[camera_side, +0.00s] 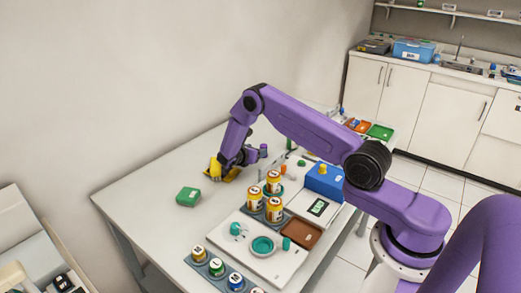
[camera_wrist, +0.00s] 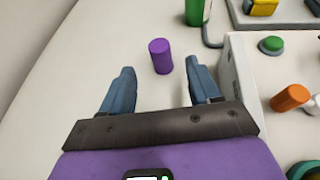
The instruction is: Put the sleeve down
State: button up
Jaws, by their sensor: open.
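A small purple cylinder (camera_wrist: 161,57), which I take to be the sleeve, stands on the pale table. It also shows in the side view (camera_side: 263,149). My gripper (camera_side: 250,157) is low over the far part of the table and points at the cylinder. In the wrist view its two blue-grey fingers are spread wide apart with nothing gripped. The cylinder is between and just beyond the fingertips, with clear gaps on both sides. The side view is too small to show the fingertips clearly.
A green cylinder (camera_wrist: 195,11) stands beyond the sleeve. A white box-like unit (camera_wrist: 242,75) is close to the right finger. A green block (camera_side: 188,197), orange jars (camera_side: 274,209) and a blue box (camera_side: 324,181) stand nearer.

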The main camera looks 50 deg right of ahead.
jog(key=shift+v, duration=1.05)
jog(key=shift+a+r, duration=0.35)
jog(key=s+a+r+m+y, duration=0.2)
jog(key=s+a+r+y, duration=0.1)
jog(key=s+a+r, duration=0.5)
jog(key=s+a+r+m+y, duration=0.3)
jog(key=s+a+r, duration=0.15)
jog(key=a, duration=0.45)
jog(key=s+a+r+y, duration=0.2)
jog(key=s, duration=0.7)
jog(key=s+a+r+m+g+y, duration=0.1)
jog(key=s+a+r+y, duration=0.1)
jog(key=s, duration=0.8)
jog(key=s+a+r+m+g+y, duration=0.1)
jog(key=s+a+r+y, duration=0.1)
jog(key=s, duration=0.8)
jog(key=shift+a+y, duration=0.25)
jog(key=shift+y, duration=0.55)
